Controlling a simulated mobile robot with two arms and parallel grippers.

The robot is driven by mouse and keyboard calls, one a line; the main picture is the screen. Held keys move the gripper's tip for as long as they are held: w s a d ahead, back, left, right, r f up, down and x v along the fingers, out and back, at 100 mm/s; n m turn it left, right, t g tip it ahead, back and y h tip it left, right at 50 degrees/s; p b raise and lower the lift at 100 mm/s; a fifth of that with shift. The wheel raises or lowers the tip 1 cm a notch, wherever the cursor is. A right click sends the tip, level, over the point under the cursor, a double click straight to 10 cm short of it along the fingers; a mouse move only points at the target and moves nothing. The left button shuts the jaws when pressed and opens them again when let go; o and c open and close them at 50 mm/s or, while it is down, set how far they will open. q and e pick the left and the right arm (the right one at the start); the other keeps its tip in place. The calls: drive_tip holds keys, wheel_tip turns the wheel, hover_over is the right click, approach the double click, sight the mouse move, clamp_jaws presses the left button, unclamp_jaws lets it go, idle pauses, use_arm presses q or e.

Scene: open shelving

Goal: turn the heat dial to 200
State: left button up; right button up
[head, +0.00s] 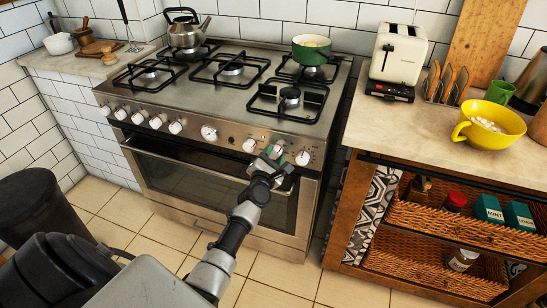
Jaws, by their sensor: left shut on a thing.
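The stove (230,92) has a steel front panel with a row of white knobs and a round gauge (208,132). To the right of the gauge are a white knob (249,145), a knob hidden behind my gripper, and another white knob (302,158). My left gripper (274,153) is at the panel between these two visible knobs, shut on the heat dial there. The fingers cover most of that dial, and its marks are too small to read. My right gripper is not in view.
The oven door handle (185,162) runs just below the panel. A green pot (311,50) and a kettle (186,32) stand on the burners. Tiled floor lies in front.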

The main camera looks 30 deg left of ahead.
use_arm(q)
drive_tip(key=m, duration=0.7)
drive_tip(key=shift+m+h, duration=0.3)
drive_tip(key=shift+m, duration=0.1)
drive_tip(key=m+p, duration=0.1)
drive_tip(key=m, duration=0.3)
drive_tip(key=shift+t, duration=0.3)
drive_tip(key=m+h+p, duration=0.1)
drive_tip(key=m, duration=0.3)
drive_tip(key=shift+a+r+m, duration=0.1)
drive_tip(key=shift+m, duration=0.3)
drive_tip(key=m+p, duration=0.1)
drive_tip(key=m, duration=0.2)
drive_tip(key=shift+m+p, duration=0.4)
drive_tip(key=m+p, duration=0.1)
drive_tip(key=m, duration=0.2)
drive_tip(key=shift+s+m, duration=0.1)
drive_tip(key=shift+m, duration=0.2)
drive_tip(key=m+p, duration=0.1)
drive_tip(key=m, duration=0.2)
drive_tip(key=shift+m+g+h+p, duration=0.3)
drive_tip(key=shift+m+g+p, duration=0.15)
drive_tip(key=shift+m, duration=1.45)
